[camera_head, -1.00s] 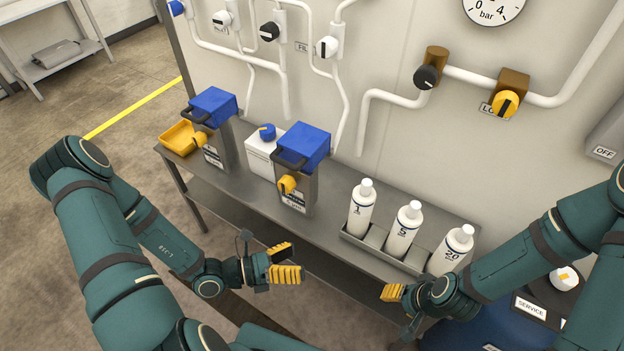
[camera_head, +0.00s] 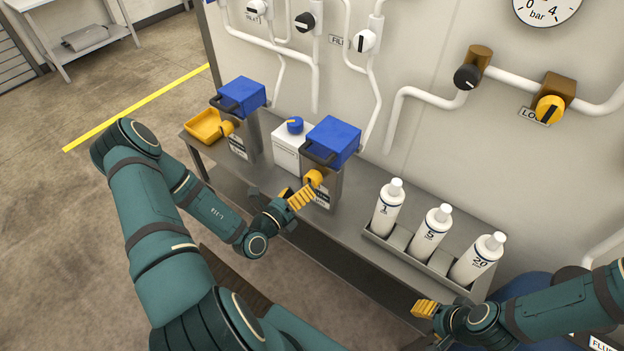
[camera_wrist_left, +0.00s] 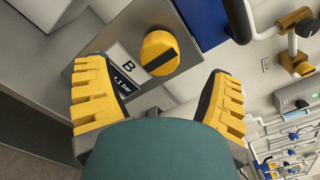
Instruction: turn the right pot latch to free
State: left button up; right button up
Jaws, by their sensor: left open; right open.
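The right pot (camera_head: 324,185) is a grey metal body with a blue lid (camera_head: 334,138) and dark handle. Its yellow latch (camera_head: 314,178) is a round knob on the front face. My left gripper (camera_head: 296,195) is open and empty, just in front of the pot and slightly below the latch. In the left wrist view its yellow fingers (camera_wrist_left: 155,95) stand wide apart, with the latch beyond them, untouched. My right gripper (camera_head: 425,309) is open and empty near the table's front right.
The left pot (camera_head: 243,142) with a yellow tray (camera_head: 206,126) stands further left. A white box (camera_head: 288,152) with a blue knob sits between the pots. Several white bottles (camera_head: 388,209) stand in a rack to the right. Pipes and valves cover the wall behind.

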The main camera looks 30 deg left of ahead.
aim_at(309, 182)
pick_arm(q)
jog(key=shift+w+d, duration=0.2)
jog(key=shift+w, duration=2.55)
jog(key=shift+c, duration=0.3)
jog(key=c, duration=1.1)
